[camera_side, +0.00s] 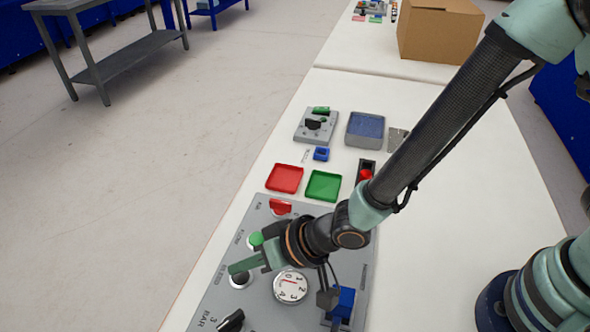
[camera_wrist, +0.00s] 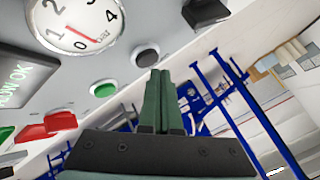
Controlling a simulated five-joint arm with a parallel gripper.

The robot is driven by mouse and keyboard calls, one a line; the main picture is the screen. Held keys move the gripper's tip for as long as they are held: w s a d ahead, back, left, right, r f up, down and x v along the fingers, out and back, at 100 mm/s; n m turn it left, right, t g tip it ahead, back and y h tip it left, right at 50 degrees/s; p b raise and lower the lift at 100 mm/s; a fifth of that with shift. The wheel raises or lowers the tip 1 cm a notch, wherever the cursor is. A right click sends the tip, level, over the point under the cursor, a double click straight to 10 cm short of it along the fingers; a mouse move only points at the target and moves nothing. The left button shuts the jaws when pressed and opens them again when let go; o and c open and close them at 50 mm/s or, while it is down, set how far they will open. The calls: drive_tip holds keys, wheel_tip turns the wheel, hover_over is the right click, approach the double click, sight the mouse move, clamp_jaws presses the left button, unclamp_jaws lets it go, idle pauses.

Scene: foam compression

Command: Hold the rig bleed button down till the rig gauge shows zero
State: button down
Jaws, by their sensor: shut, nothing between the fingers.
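The grey rig panel (camera_side: 228,305) lies at the front of the white bench. The bleed button (camera_side: 240,281) is a dark round cap in a pale ring by the panel's left edge; it also shows in the wrist view (camera_wrist: 147,55). My gripper (camera_side: 234,268) is shut and empty, its green fingertips at this button and partly over it in the side view. In the wrist view the fingertips (camera_wrist: 160,73) lie just below the button; I cannot tell if they touch it.
A green button (camera_side: 256,239) and a black knob (camera_side: 231,320) flank the bleed button. A red switch (camera_side: 280,207) sits at the panel's far end. Red (camera_side: 285,178) and green (camera_side: 323,186) trays lie beyond. The open floor is left of the bench.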

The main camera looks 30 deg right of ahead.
sight(246, 278)
drive_tip(key=shift+f, duration=0.35)
drive_tip(key=shift+f, duration=0.5)
idle(1.7)
drive_tip(key=shift+r, duration=0.15)
idle(0.3)
drive_tip(key=shift+r, duration=0.8)
drive_tip(key=shift+r, duration=2.5)
